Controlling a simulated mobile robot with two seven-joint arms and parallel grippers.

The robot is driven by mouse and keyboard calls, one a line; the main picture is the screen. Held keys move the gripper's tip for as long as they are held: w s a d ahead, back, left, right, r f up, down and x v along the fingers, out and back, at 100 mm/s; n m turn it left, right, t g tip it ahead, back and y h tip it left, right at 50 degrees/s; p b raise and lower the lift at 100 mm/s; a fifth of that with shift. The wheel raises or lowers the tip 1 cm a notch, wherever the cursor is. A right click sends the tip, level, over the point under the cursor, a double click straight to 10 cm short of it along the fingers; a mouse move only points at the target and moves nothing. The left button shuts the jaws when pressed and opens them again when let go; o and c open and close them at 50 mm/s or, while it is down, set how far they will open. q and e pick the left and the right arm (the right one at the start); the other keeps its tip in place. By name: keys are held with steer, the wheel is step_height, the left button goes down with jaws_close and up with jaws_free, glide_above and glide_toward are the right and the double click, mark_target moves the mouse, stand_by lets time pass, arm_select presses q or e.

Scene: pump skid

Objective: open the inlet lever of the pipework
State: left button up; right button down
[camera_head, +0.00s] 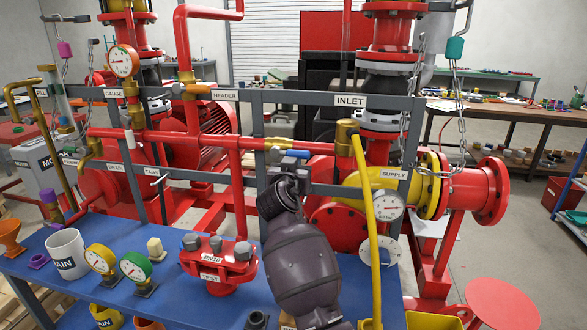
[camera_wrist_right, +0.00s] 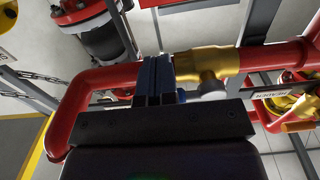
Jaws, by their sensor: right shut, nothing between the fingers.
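A brass valve (camera_head: 275,155) sits on the red horizontal pipe below the INLET label (camera_head: 350,100). Its body shows large in the right wrist view (camera_wrist_right: 205,65), with a grey stem on its near side. A blue bar lies just right of it in the head view; I cannot tell how much of this is lever and how much is finger. My right gripper (camera_head: 288,168) is at this valve, its tips close beside the brass. In the right wrist view its fingers (camera_wrist_right: 156,85) are together with nothing seen held. My left gripper is out of view.
The grey label frame (camera_head: 320,98) and a yellow hose (camera_head: 362,190) stand close around my right arm. Gauges (camera_head: 133,266), a white mug (camera_head: 68,253) and a red test fitting (camera_head: 218,262) occupy the blue bench (camera_head: 180,308). A chain (camera_head: 459,110) hangs at right.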

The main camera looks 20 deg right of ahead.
steer(key=shift+f+b, duration=0.45)
steer(key=shift+f, duration=0.15)
